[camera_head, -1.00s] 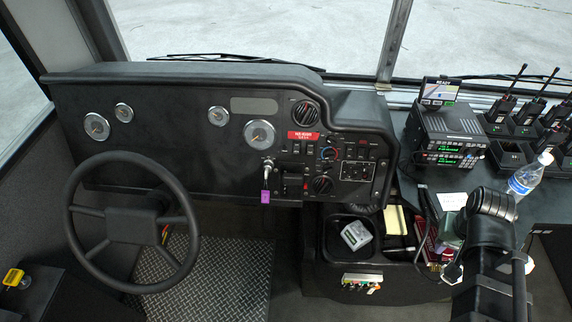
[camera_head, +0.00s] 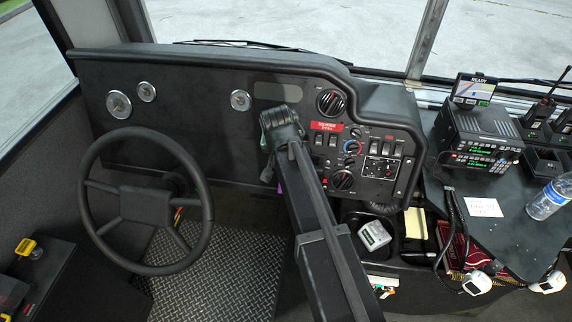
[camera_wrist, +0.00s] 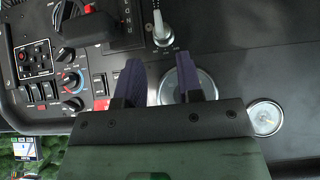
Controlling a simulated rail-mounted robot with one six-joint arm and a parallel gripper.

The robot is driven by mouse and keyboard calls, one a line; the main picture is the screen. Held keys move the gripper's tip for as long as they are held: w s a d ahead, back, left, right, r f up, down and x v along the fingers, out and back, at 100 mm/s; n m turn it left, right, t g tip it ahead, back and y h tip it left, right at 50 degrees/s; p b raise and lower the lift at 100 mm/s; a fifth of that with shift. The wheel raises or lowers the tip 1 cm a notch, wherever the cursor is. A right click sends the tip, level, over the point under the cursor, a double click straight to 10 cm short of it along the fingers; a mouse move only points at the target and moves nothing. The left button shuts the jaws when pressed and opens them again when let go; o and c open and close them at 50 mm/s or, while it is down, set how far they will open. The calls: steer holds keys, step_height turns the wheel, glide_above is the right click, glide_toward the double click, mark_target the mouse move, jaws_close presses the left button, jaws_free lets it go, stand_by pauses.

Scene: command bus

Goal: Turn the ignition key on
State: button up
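In the head view my arm hides the key and switch; only a sliver of the purple key tag (camera_head: 279,188) shows. My gripper (camera_wrist: 163,75) has two purple fingers standing well apart, with nothing between them. They lie over the large gauge (camera_wrist: 183,88), close to the switch but not around the key. In the head view its fingers are hidden.
The steering wheel (camera_head: 146,202) stands to the left of my arm. Knobs and rocker switches fill the control panel (camera_head: 381,147) to the right. A radio (camera_head: 477,137) and a water bottle (camera_head: 550,198) are farther right. The dashboard left of the gauges is bare.

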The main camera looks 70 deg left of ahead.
steer(key=b+x, duration=0.6)
steer(key=x, duration=0.2)
steer(key=shift+f, duration=0.2)
steer(key=shift+r, duration=0.1)
jaws_close()
